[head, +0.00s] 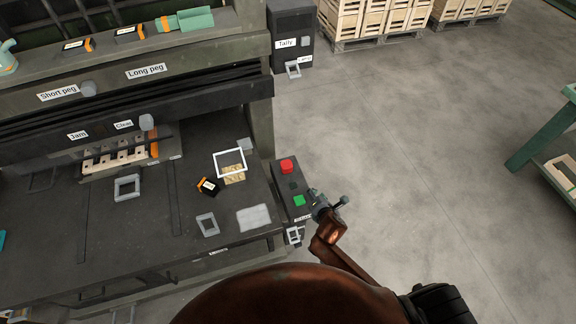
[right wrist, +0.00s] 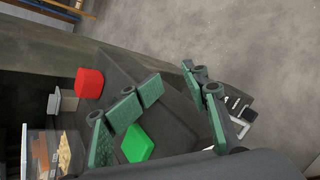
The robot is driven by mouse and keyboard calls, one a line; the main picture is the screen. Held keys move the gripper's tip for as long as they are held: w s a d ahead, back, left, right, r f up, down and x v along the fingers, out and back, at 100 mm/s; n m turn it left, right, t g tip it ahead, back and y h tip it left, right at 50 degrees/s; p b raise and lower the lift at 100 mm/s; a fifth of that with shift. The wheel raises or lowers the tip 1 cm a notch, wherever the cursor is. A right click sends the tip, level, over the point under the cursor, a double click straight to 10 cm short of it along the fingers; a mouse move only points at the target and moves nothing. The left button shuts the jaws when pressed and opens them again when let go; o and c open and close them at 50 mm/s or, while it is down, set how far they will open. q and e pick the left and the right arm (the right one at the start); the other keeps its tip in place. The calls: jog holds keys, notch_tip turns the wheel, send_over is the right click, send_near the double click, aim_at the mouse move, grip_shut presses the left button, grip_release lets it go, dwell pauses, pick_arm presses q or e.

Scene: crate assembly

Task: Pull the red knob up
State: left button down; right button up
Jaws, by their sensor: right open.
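The red knob (head: 287,166) sits on the far end of a dark control box at the right side of the machine. In the right wrist view the red knob (right wrist: 89,83) is left of the fingers, with nothing around it. My right gripper (head: 321,203) is at the right edge of the box, nearer to the green button (head: 299,200) than to the knob. In the right wrist view its fingers (right wrist: 172,92) are spread with nothing between them, and the green button (right wrist: 137,144) shows beside the left finger. My left gripper is out of view.
The machine table (head: 130,245) at left carries a white frame (head: 230,150), a black-and-orange item (head: 208,187) and grey handles. A dark post labelled Tally (head: 291,43) stands beyond the box. Crates (head: 375,18) stand at the back. The floor right of the box is clear.

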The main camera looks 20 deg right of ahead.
aim_at(288, 168)
jog(key=w+a+r+n+t, duration=0.1)
jog(key=w+a+n, duration=0.1)
jog(key=n, duration=0.1)
jog(key=w+a+r+n+t+y, duration=0.1)
jog(key=w+a+r+n, duration=0.1)
jog(key=w+a+n, duration=0.1)
jog(key=w+a+r+n+y, duration=0.1)
jog(key=w+a+r+n, duration=0.1)
jog(key=n, duration=0.2)
jog(key=shift+w+a+r+n+t, duration=0.15)
jog(key=shift+a+r+n+t, duration=0.15)
jog(key=shift+a+t, duration=0.1)
jog(key=shift+w+a, duration=0.1)
jog(key=shift+w, duration=0.15)
jog(key=b+x, duration=0.1)
jog(key=x, duration=0.6)
jog(key=shift+w+f+b, duration=0.1)
jog(key=shift+w+b, duration=0.15)
jog(key=shift+b, duration=0.15)
jog(key=shift+c, duration=0.2)
grip_shut()
